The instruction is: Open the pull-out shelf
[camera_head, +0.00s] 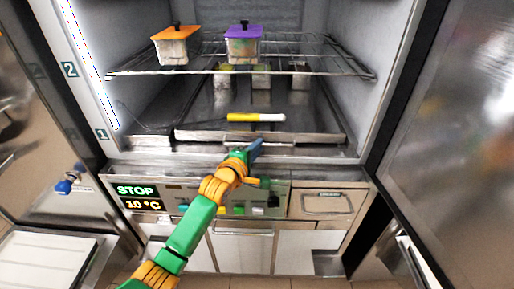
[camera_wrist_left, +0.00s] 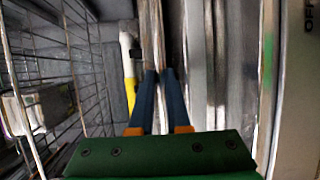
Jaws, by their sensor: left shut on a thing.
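The pull-out shelf (camera_head: 195,134) is a flat metal tray low inside the open freezer cabinet. Its front edge lies close behind the cabinet's front sill, so it looks pushed in. My left gripper (camera_head: 257,146) reaches up to this front edge from below. In the left wrist view the two blue fingers (camera_wrist_left: 159,76) are closed on the thin metal lip of the shelf (camera_wrist_left: 152,30), one on each side. The pinched part is hidden between the fingertips. My right gripper is in neither view.
A yellow and white stick (camera_head: 256,117) lies on the shelf. Above it, a wire rack (camera_head: 310,73) carries an orange-lidded tub (camera_head: 174,48) and a purple-lidded tub (camera_head: 243,47). Open doors flank the cabinet; a control panel (camera_head: 138,197) sits below the sill.

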